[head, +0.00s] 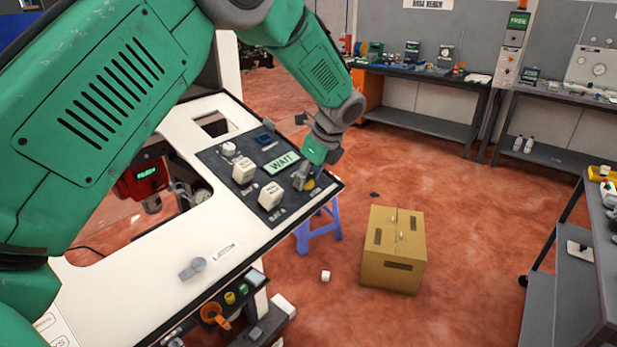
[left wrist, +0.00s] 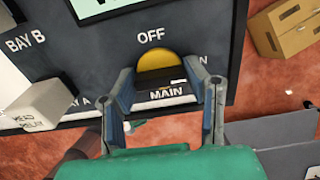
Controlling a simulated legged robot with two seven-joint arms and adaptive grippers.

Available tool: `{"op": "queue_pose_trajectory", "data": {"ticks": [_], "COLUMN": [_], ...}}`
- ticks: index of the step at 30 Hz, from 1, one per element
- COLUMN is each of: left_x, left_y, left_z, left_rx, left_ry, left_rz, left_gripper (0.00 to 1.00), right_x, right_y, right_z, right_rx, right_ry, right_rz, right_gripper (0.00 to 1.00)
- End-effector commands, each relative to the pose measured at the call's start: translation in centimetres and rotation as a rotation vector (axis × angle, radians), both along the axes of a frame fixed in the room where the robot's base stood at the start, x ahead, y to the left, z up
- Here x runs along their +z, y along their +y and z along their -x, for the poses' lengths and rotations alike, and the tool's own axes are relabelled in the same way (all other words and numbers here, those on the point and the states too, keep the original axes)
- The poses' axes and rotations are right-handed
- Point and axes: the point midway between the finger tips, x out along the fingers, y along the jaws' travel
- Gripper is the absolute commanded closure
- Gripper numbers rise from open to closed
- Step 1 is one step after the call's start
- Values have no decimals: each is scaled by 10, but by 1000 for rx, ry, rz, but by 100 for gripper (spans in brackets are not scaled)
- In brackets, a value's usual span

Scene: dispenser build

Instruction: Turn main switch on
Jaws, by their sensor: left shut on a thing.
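My right gripper is not in view.
A green display reading WAIT (head: 282,163) and several white blocks, one a relay block (left wrist: 48,105), are on the panel. A red unit (head: 140,180) reading READY sits in a bench cutout. A cardboard box (head: 393,265) and blue stool (head: 325,222) stand on the floor nearby.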

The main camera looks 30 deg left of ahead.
Motion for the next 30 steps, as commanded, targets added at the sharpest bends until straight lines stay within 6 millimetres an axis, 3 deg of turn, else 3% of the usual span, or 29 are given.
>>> {"op": "queue_pose_trajectory", "data": {"ticks": [13, 14, 15, 25, 30], "left_x": [0, 0, 0, 2, 20], "left_y": [-1, -1, -1, -1, -8], "left_z": [-1, -1, -1, 1, 0], "left_rx": [-11, -11, -10, -9, -10], "left_ry": [1, 1, 1, 0, -3], "left_rz": [1, 1, 1, 0, 0], "left_gripper": [87, 48, 38, 38, 38], "right_x": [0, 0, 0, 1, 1], "right_y": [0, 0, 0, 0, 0], "right_z": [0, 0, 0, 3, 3], "right_rx": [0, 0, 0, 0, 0], "right_ry": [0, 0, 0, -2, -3], "right_rz": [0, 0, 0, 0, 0], "right_gripper": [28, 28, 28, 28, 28]}}
